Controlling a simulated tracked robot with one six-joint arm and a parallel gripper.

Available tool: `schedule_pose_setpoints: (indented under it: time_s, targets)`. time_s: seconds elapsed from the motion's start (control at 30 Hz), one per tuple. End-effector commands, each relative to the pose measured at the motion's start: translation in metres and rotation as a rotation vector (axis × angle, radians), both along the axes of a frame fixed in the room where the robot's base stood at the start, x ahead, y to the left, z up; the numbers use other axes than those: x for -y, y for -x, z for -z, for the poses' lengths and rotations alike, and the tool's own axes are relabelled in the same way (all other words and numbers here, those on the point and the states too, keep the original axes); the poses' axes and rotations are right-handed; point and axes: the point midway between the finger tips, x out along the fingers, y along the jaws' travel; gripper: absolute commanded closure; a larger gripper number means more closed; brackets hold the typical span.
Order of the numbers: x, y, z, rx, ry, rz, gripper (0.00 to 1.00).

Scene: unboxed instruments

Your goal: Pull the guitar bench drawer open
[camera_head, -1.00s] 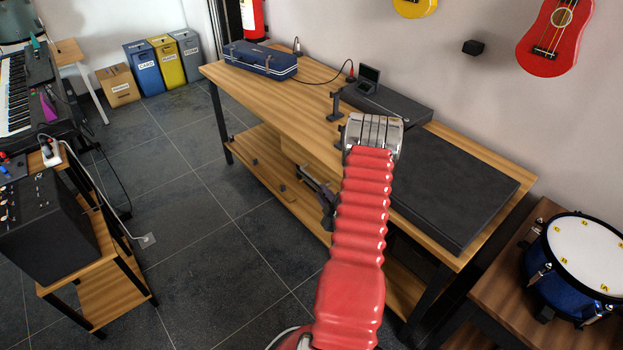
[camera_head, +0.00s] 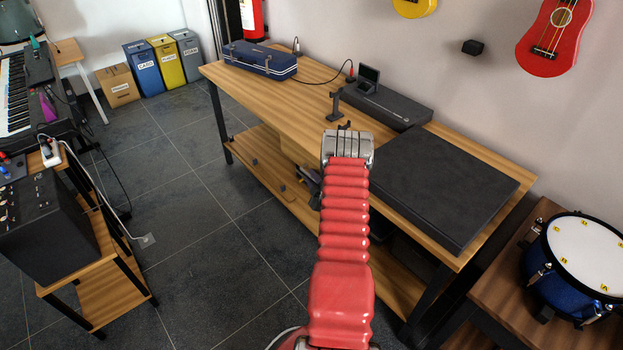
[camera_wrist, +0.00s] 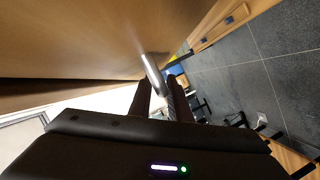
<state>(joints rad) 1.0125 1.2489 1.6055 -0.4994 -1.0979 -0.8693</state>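The guitar bench (camera_head: 290,92) stands along the wall in the head view, with a wooden drawer box under its top mostly hidden by my arm. In the wrist view a wooden front (camera_wrist: 80,35) fills the upper left. A silver bar handle (camera_wrist: 151,68) stands out from it. My gripper (camera_wrist: 159,82) has its two dark fingers apart, with the handle's near end reaching into the gap between them. I cannot tell whether either finger touches it. In the head view only a dark part of my gripper (camera_head: 312,186) shows left of my red arm.
A dark flat case (camera_head: 445,185), a stand (camera_head: 335,105) and a blue case (camera_head: 260,60) are on the bench top. A blue drum (camera_head: 575,255) stands at right, and a black amplifier (camera_head: 45,225) on a shelf at left. The tiled floor between is clear.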

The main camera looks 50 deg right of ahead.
Motion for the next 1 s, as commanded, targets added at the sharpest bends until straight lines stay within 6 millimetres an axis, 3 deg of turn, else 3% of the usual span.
schedule_pose_setpoints:
  time_s: [0.27, 0.5, 1.0]
  targets:
    - [0.0001, -0.0007, 0.0003, -0.001, -0.001, -0.001, 0.84]
    - [-0.0002, -0.0007, 0.0004, -0.001, -0.001, -0.001, 1.00]
    - [-0.0007, -0.0005, 0.0013, -0.001, -0.002, 0.000, 1.00]
